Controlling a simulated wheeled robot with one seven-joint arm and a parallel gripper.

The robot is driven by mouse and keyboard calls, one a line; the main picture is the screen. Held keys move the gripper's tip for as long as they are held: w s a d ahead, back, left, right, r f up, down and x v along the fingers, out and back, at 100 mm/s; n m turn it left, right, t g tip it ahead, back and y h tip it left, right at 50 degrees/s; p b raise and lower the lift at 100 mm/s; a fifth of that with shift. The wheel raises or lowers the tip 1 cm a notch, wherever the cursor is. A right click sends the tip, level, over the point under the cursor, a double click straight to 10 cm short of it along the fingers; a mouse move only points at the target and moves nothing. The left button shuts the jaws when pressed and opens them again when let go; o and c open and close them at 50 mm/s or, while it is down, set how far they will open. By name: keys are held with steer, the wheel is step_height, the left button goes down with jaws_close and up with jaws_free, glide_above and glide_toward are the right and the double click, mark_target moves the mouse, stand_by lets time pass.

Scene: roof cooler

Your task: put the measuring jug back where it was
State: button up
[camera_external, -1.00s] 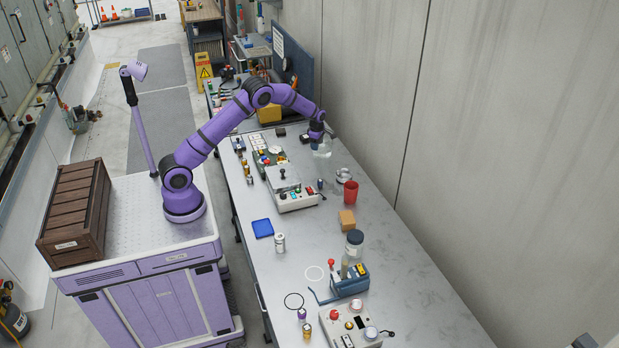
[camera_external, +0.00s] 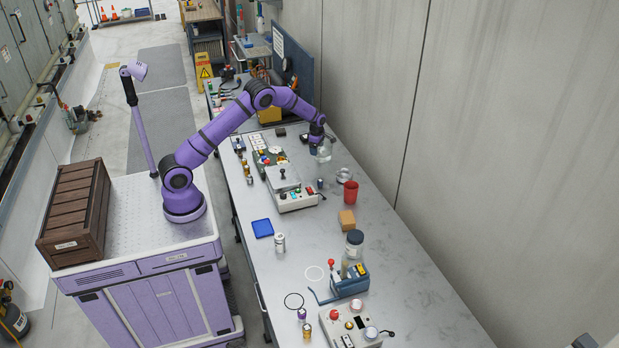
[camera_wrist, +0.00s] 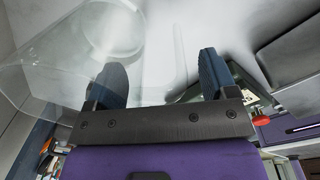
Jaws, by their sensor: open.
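The measuring jug (camera_external: 324,153) is clear and see-through, at the far part of the bench near the wall. My gripper (camera_external: 318,139) is right beside its upper part. In the wrist view the jug (camera_wrist: 85,50) fills the upper left. Its clear wall passes by the left finger, and a thin clear strip, perhaps its handle, shows between the fingers. My gripper (camera_wrist: 160,80) is open, with its two dark fingers wide apart. I cannot tell whether either finger touches the jug, or whether its base rests on the bench.
A clear dish (camera_external: 343,175), red cup (camera_external: 350,193) and tan block (camera_external: 347,220) stand nearer along the bench. A scale-like device (camera_external: 290,191) is at left.

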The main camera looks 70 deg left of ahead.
step_height(320, 180, up, 12)
steer(key=shift+s+d+r, duration=0.15)
steer(key=shift+s+d, duration=0.05)
steer(key=shift+d, duration=0.05)
stand_by(0.3)
steer(key=s+d+r+m+t, duration=0.1)
steer(key=s+d+r+m, duration=0.3)
steer(key=s+r, duration=0.35)
steer(key=s+d+r+m+t+h, duration=0.1)
steer(key=s+d+r+m, duration=0.35)
steer(key=s+r, duration=0.3)
steer(key=s+d+r+m+t, duration=0.1)
steer(key=s+d+r+m, duration=0.3)
steer(key=s+r, duration=0.35)
steer(key=s+d+m+t, duration=0.1)
steer(key=s+d+m, duration=0.3)
steer(key=s, duration=0.9)
steer(key=s+d+m+t, duration=0.1)
steer(key=s+d+m, duration=0.3)
steer(key=s+m, duration=0.6)
steer(key=s+f, duration=0.1)
steer(key=s, duration=0.3)
steer(key=shift+d+y, duration=0.2)
steer(key=shift+y, duration=0.1)
